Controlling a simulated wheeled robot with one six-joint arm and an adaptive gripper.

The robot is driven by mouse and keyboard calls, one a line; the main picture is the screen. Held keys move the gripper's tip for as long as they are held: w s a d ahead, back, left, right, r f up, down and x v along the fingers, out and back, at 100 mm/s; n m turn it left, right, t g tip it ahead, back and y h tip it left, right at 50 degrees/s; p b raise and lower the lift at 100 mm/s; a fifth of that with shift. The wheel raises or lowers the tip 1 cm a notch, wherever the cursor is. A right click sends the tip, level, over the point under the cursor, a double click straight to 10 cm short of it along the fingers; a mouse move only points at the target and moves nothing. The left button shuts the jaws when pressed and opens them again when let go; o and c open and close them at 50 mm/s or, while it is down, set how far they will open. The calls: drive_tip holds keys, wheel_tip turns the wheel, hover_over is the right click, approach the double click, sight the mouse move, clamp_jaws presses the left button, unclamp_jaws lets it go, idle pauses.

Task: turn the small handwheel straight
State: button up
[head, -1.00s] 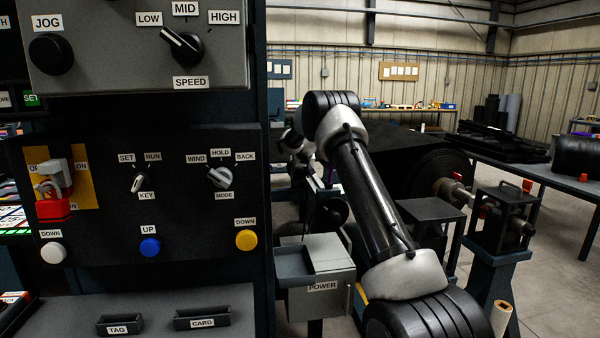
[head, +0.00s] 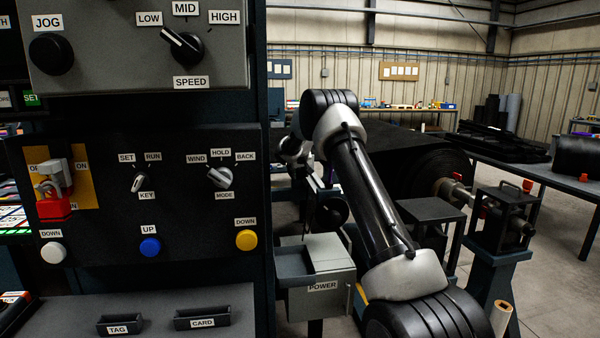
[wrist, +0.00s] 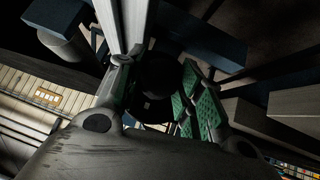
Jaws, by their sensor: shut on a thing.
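My gripper (wrist: 157,80) shows in the wrist view, with a finger on each side of a dark round part. I take this part to be the small handwheel (wrist: 155,102); it is in deep shadow, so its rim, spokes and angle cannot be made out. The gripper is shut on it. Green pads show on the right finger. In the head view my arm blocks the sight of the gripper, and I cannot pick out the handwheel there with certainty.
A panel (head: 110,205) with knobs and buttons fills the left of the head view. A grey POWER box (head: 322,275) stands just left of my arm. A black roll (head: 440,175) on a shaft lies behind my arm.

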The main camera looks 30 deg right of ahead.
drive_tip(key=o, duration=1)
drive_tip(key=v, duration=1.2)
drive_tip(key=shift+r, duration=0.1)
